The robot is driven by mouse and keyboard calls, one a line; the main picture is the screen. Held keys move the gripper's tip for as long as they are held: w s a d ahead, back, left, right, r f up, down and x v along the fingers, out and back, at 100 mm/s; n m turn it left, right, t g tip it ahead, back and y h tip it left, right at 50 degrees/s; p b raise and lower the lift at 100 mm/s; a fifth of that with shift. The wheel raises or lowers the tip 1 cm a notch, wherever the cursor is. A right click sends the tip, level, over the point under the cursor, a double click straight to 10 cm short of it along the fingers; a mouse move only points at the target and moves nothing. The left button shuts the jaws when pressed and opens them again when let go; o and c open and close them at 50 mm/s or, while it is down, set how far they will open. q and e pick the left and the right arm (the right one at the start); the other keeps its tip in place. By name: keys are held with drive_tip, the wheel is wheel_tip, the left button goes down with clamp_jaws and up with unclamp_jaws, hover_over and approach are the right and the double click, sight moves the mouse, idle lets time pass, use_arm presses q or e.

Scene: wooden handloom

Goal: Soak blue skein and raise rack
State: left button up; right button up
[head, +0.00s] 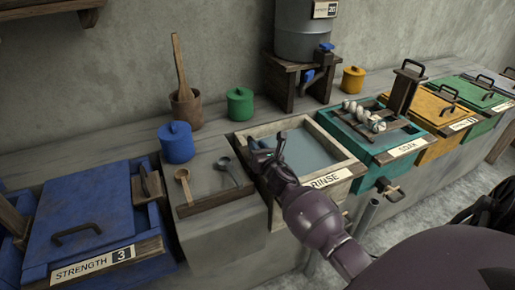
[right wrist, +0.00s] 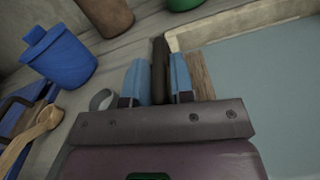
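The teal vat labelled SOAK (head: 410,149) stands right of centre in the head view. A wooden rack (head: 388,140) lies at its top, with pale skeins (head: 352,107) in a row; one end looks bluish. An upright dark wooden handle (head: 403,88) rises at its right. My right gripper (head: 267,148) is away from it, at the left edge of the RINSE vat (head: 348,172). In the right wrist view its blue fingertips (right wrist: 160,80) flank a dark upright bar (right wrist: 159,62); I cannot tell whether they grip it. My left gripper is out of view.
A wooden spoon (head: 183,183) and a grey ladle (head: 229,168) lie left of my right gripper. A blue jar (head: 177,143), a green jar (head: 240,104) and a mortar (head: 186,108) stand behind. A blue lidded vat (head: 85,207) is far left; yellow and green lidded vats (head: 430,108) are right.

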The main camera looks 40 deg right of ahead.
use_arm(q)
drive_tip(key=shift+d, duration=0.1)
use_arm(e)
clamp_jaws()
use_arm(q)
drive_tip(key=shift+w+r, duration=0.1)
use_arm(e)
drive_tip(key=shift+r, duration=0.1)
drive_tip(key=shift+r, duration=0.3)
wheel_tip(320, 180, up, 9)
drive_tip(key=p, duration=0.6)
drive_tip(key=shift+w+r+p, duration=0.1)
drive_tip(key=shift+r+p, duration=0.1)
drive_tip(key=shift+p, duration=0.2)
use_arm(q)
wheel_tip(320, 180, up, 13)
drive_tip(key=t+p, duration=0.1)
drive_tip(key=p, duration=0.6)
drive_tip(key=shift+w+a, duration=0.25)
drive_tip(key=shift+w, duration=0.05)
use_arm(e)
wheel_tip(320, 180, up, 8)
drive_tip(key=shift+r, duration=0.15)
drive_tip(key=shift+a, duration=0.1)
